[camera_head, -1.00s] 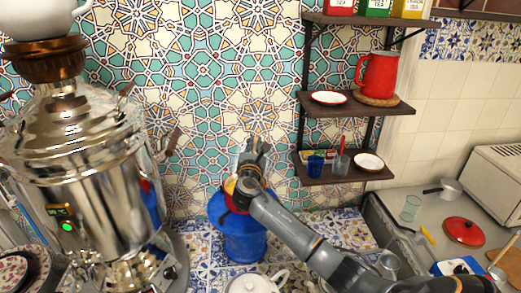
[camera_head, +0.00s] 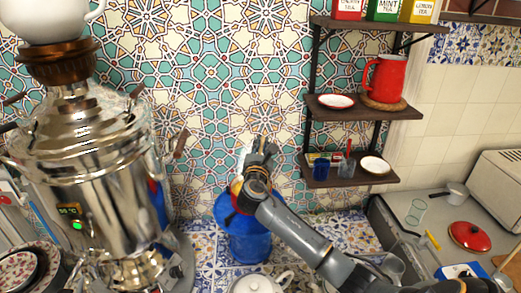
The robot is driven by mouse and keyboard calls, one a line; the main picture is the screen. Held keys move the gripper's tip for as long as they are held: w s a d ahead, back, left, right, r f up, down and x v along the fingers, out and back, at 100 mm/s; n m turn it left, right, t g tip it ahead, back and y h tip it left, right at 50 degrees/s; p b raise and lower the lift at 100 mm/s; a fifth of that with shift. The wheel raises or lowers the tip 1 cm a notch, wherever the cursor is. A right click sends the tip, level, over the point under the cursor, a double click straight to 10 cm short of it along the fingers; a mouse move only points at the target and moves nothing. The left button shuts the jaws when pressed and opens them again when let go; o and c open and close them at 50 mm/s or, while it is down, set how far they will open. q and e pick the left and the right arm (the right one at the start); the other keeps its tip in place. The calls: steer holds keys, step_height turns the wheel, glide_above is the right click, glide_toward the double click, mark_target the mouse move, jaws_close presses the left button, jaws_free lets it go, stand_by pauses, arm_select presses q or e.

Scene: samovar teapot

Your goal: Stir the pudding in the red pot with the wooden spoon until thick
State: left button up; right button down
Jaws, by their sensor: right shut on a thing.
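My right gripper (camera_head: 261,146) is in the middle of the view, its arm coming in from the lower right. It is above and in front of a large blue jug (camera_head: 250,244). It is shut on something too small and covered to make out. A red lid (camera_head: 468,236) lies on the grey counter at the right. A red pitcher (camera_head: 385,77) stands on a shelf. I cannot make out a red pot with pudding. A thin tan wooden piece (camera_head: 511,255) shows at the right edge, but I cannot tell if it is a spoon. My left gripper is out of view.
A large silver samovar (camera_head: 100,190) fills the left, with a white teapot (camera_head: 55,22) on top. A white teapot (camera_head: 258,285) stands at the bottom middle. Dark shelves (camera_head: 322,113) hang at the right.

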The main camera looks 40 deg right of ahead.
steer(key=shift+s+d+r, duration=0.1)
steer(key=shift+s+r, duration=0.15)
steer(key=shift+r, duration=1)
steer(key=shift+s+d+r, duration=0.1)
steer(key=shift+s+r, duration=0.1)
steer(key=shift+r, duration=2.45)
